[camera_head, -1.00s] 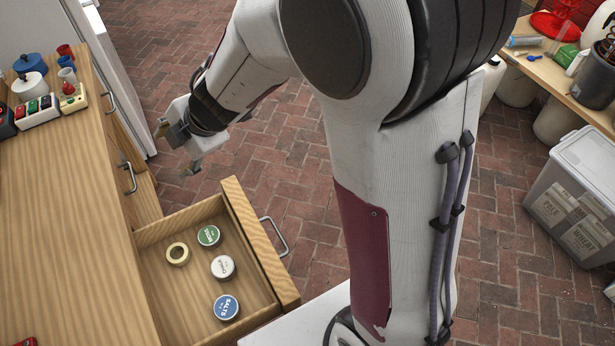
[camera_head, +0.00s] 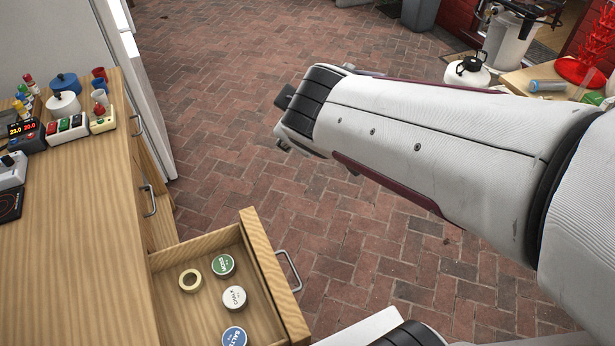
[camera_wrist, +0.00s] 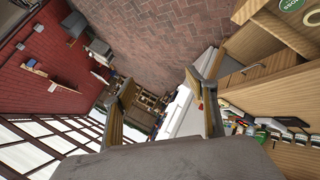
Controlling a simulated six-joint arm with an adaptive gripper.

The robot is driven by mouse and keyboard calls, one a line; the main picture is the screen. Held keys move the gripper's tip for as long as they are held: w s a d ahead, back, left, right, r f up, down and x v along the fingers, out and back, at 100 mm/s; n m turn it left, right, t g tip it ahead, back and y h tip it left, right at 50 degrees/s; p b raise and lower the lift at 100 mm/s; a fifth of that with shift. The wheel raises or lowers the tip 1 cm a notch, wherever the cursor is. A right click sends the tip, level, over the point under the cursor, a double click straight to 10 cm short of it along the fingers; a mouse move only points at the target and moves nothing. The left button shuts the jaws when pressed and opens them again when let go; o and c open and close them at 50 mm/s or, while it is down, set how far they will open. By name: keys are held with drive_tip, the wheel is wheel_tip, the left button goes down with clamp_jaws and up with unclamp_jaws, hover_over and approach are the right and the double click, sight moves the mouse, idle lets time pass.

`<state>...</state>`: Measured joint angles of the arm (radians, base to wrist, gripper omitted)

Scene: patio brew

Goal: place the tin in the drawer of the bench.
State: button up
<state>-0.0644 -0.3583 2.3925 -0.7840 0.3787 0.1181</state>
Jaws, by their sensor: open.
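The bench (camera_head: 75,245) has its drawer (camera_head: 265,268) pulled open. Inside lie three round tins: a green-lidded tin (camera_head: 222,265), a white one marked chalk (camera_head: 234,298) and a blue one marked salts (camera_head: 234,337). The green tin also shows at the top right of the wrist view (camera_wrist: 291,5). My gripper (camera_wrist: 158,78) is open and empty in the wrist view, its fingers apart with only background between them. In the head view my arm reaches left over the brick floor, to the right of and beyond the drawer; the jaws cannot be made out there.
A tape roll (camera_head: 190,281) lies in the drawer beside the green tin. A controller (camera_head: 27,135), switch boxes (camera_head: 66,130), a white pot (camera_head: 63,105) and cups stand at the bench's far end. A second drawer handle (camera_head: 149,200) sticks out. Open brick floor (camera_head: 230,130) lies between bench and arm.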

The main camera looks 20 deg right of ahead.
drive_tip(key=s+a+f+m+g+y, duration=0.1)
drive_tip(key=s+a+m+g, duration=0.1)
drive_tip(key=s, duration=0.7)
drive_tip(key=s+a+f+m+g+y, duration=0.1)
drive_tip(key=s+m, duration=0.3)
drive_tip(key=s, duration=0.5)
drive_tip(key=shift+s+a+f+m+g+y, duration=0.3)
drive_tip(key=shift+s+a+f+g+y, duration=0.1)
drive_tip(key=shift+a+f, duration=0.35)
drive_tip(key=shift+d, duration=0.1)
drive_tip(key=o, duration=1.2)
drive_tip(key=shift+o, duration=0.2)
drive_tip(key=shift+d, duration=0.15)
